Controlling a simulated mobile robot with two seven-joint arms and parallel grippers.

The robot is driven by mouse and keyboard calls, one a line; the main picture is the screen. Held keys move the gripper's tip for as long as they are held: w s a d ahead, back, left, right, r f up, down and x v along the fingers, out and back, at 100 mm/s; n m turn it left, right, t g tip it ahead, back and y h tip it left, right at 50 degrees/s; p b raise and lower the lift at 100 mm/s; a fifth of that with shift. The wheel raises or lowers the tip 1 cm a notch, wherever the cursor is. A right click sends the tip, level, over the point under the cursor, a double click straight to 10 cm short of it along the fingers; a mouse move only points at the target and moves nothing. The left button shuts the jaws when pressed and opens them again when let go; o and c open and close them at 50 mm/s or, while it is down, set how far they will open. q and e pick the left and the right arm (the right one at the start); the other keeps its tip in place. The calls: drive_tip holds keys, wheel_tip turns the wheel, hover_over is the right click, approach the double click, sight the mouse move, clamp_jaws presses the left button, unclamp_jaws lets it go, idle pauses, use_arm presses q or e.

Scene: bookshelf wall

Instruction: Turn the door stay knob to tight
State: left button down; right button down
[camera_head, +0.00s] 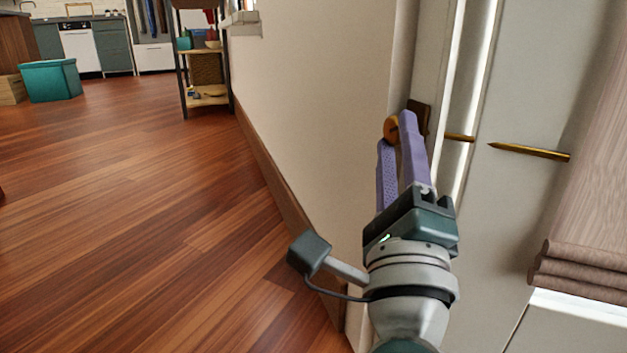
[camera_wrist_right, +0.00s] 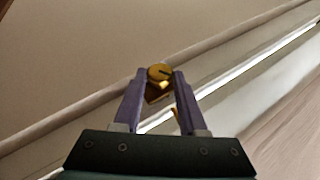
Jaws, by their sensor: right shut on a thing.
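The door stay knob (camera_head: 391,129) is a round brass-orange knob on a brown mount (camera_head: 419,116) at the door frame. My right gripper (camera_head: 396,132) has its purple fingers shut on the knob, one on each side. In the right wrist view the knob (camera_wrist_right: 159,73) sits between the fingertips of the gripper (camera_wrist_right: 158,80), with a dark line across its face. A brass rod (camera_head: 530,151) lies along the pale door panel, and a short piece of it shows beside the mount. My left gripper is not in view.
A beige wall (camera_head: 310,100) with a brown baseboard runs left of the knob. Folded wood-coloured slats (camera_head: 590,265) hang at the right. A shelf unit (camera_head: 207,95) and a teal bin (camera_head: 50,81) stand far back. The wooden floor at left is largely clear.

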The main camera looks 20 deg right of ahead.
drive_tip(key=shift+w+f+m+t+h+b, duration=0.1)
drive_tip(key=shift+f+m+t+h+b, duration=0.15)
drive_tip(key=shift+m+h, duration=0.2)
drive_tip(key=shift+w+m+t+h+b, duration=0.1)
drive_tip(key=shift+m+t+h+b, duration=0.05)
drive_tip(key=shift+m+h+b, duration=0.25)
drive_tip(key=shift+c, duration=2.3)
unclamp_jaws()
drive_tip(key=shift+s, duration=0.1)
drive_tip(key=v, duration=1)
